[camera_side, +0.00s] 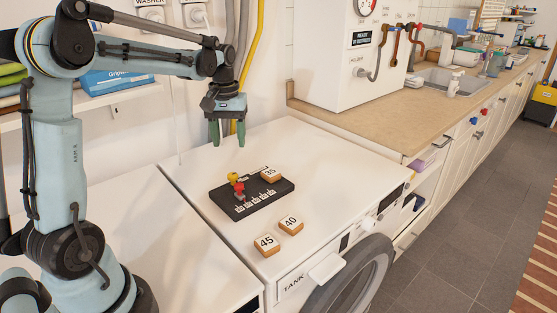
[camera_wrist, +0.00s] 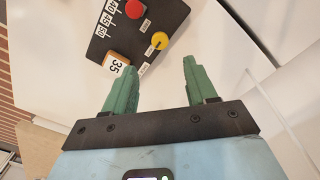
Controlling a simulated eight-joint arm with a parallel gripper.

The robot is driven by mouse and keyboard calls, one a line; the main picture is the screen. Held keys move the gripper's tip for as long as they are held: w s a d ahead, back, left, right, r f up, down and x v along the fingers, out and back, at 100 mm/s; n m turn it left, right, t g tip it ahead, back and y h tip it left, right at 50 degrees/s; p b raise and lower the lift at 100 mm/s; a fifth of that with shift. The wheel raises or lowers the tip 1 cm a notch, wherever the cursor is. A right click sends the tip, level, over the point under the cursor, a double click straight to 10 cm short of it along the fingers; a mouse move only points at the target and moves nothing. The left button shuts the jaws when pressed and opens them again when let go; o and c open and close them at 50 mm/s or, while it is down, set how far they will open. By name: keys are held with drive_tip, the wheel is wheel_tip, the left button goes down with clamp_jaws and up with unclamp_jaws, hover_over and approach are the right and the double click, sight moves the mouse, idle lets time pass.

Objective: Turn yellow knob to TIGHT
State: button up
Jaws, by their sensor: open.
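The yellow knob (camera_side: 233,177) stands on a black board (camera_side: 238,209) on top of the white machine. My gripper (camera_side: 228,140) hangs above the machine top behind the board. Its green fingers (camera_wrist: 160,75) are open, empty and apart from the knob.
A wooden block marked 35 (camera_side: 271,175) rests on the board's right end. Blocks marked 40 (camera_side: 291,225) and 45 (camera_side: 267,244) lie in front on the machine top. A white boiler (camera_side: 333,60) stands on the counter (camera_side: 390,118) behind. The machine top right of the board is clear.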

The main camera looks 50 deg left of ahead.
drive_tip(key=shift+r, duration=1)
drive_tip(key=s+d+f+m+t, duration=0.1)
drive_tip(key=s+d+m+t, duration=0.2)
drive_tip(key=d, duration=0.6)
drive_tip(key=s+d+f+m+t, duration=0.1)
drive_tip(key=s+d+m+t, duration=0.3)
drive_tip(key=d, duration=0.5)
drive_tip(key=shift+s+d+f+m, duration=0.15)
drive_tip(key=shift+s+d+m, duration=0.1)
drive_tip(key=shift+s+m, duration=0.85)
